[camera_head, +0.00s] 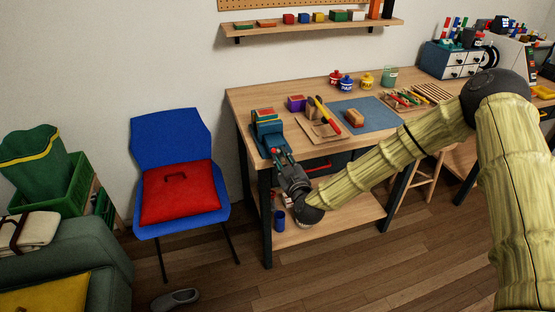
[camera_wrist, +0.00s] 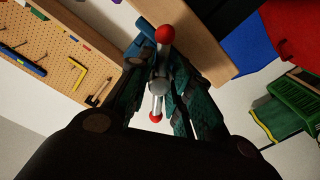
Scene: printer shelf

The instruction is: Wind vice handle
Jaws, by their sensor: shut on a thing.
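The blue vice (camera_head: 267,128) is mounted at the left front corner of the wooden workbench (camera_head: 245,97). In the wrist view its blue body (camera_wrist: 142,45) shows behind the handle. The vice handle (camera_wrist: 158,88) is a silver bar with a red ball at each end, through a round grey hub. One red ball is near the top and the other lower down. My gripper (camera_head: 284,162) reaches the handle from the front of the bench. In the wrist view my gripper (camera_wrist: 160,92) has its two dark green fingers closed on either side of the handle's hub area.
A cutting board with tools (camera_head: 322,128), a blue mat (camera_head: 358,115) and small pots (camera_head: 346,84) are on the bench. A blue cup (camera_head: 279,220) is on the lower shelf.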

